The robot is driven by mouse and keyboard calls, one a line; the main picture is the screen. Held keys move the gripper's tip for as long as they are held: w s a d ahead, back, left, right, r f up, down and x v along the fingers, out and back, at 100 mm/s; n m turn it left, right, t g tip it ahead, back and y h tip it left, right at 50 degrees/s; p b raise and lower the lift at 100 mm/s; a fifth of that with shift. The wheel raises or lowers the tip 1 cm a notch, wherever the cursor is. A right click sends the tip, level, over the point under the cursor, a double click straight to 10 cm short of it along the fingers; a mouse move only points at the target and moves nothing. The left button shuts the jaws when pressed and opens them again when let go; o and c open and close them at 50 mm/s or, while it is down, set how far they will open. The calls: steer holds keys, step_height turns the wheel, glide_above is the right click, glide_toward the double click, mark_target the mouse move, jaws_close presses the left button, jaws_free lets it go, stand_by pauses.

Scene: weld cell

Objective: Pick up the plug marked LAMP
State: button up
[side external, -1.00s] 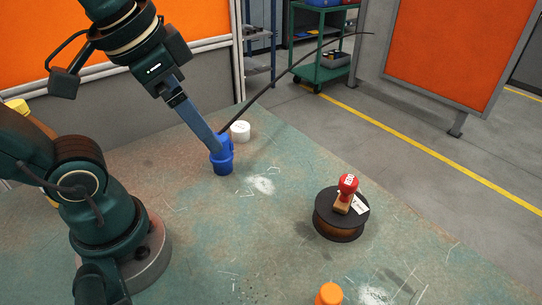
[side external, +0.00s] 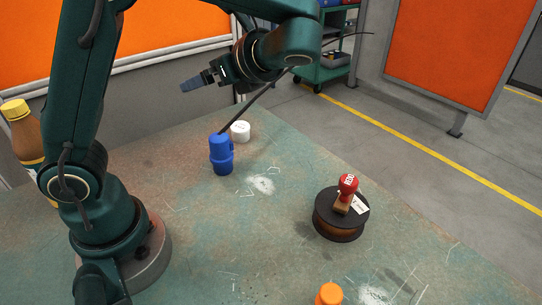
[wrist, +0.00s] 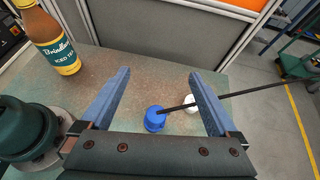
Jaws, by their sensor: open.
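A blue plug (side external: 221,154) stands upright on the worn green table, with a black cable rising from its top to the upper right. I can read no LAMP marking on it. It also shows in the wrist view (wrist: 154,120), between the fingers in the picture but well beyond them. My gripper (side external: 191,86) is open and empty, raised above the table and up to the left of the blue plug in the side view. Both fingers show apart in the wrist view (wrist: 159,74).
A small white cylinder (side external: 240,132) stands close behind the blue plug. A red-topped stamp (side external: 348,187) sits on a dark spool (side external: 339,222). An orange object (side external: 329,294) is at the front edge. A bottle labelled iced tea (wrist: 57,45) stands left. Bare table lies between.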

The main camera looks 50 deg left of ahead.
mark_target(226, 152)
steer(key=shift+m+y, duration=0.4)
steer(key=f, duration=1.7)
steer(key=shift+w+a+f, duration=0.15)
steer(key=shift+w, duration=0.25)
steer(key=shift+x, duration=2.45)
jaws_close()
